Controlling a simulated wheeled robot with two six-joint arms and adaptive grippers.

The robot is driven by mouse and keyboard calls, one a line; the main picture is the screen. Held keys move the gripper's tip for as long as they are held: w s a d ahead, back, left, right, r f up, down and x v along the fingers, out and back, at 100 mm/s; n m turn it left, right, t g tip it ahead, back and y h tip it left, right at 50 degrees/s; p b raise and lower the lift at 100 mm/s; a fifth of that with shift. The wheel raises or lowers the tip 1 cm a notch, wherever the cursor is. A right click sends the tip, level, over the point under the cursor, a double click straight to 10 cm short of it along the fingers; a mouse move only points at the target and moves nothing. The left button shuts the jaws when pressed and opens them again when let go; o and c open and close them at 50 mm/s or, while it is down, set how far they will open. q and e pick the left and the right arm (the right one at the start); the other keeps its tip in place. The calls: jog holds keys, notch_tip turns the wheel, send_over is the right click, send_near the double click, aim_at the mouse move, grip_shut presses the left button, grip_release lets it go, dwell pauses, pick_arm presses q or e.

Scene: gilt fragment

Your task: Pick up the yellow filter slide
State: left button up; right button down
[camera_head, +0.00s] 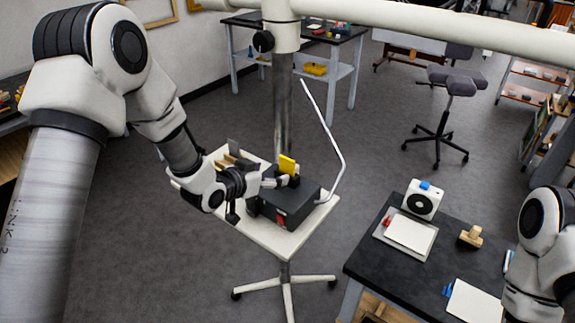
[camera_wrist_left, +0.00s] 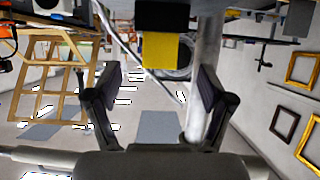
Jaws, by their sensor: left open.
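The yellow filter slide (camera_head: 288,165) stands upright at the dark box (camera_head: 292,203) on the small white table. My left gripper (camera_head: 277,181) is beside the slide, its fingers pointing towards it. In the left wrist view the slide (camera_wrist_left: 167,51) shows at top centre, below a black part, in line with the gap between the fingers. The fingers of my left gripper (camera_wrist_left: 160,80) are spread apart with nothing between them. Whether they touch the slide cannot be told. My right arm shows at the right edge of the head view; its gripper is not visible.
A white table (camera_head: 293,243) on a wheeled stand carries the box, with a grey slide (camera_head: 233,146) behind my wrist. A metal post and a bent white rod (camera_head: 330,135) rise close by. A dark bench (camera_head: 455,265) stands right; floor between is clear.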

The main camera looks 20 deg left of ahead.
aim_at(286, 159)
pick_arm(q)
jog(key=shift+w+d+r+t+p, duration=0.2)
jog(key=shift+w+r, duration=0.2)
jog(key=shift+w, duration=0.15)
jog(key=shift+w+d+r+t+p, duration=0.1)
jog(key=shift+w+r+p, duration=0.1)
jog(key=shift+w+r, duration=0.25)
jog(key=w+p, duration=0.1)
jog(key=w+d+p, duration=0.1)
jog(key=w+p, duration=0.1)
jog(key=shift+w+d+f, duration=0.35)
jog(key=shift+w+f, duration=0.3)
jog(key=shift+w, duration=0.15)
jog(key=shift+w+d+f, duration=0.15)
jog(key=shift+w+f, duration=0.3)
jog(key=shift+w, duration=0.1)
jog(key=shift+s, duration=0.15)
jog(key=shift+r, duration=0.1)
jog(key=c, duration=0.4)
jog(key=shift+s, duration=0.1)
jog(key=c, duration=0.6)
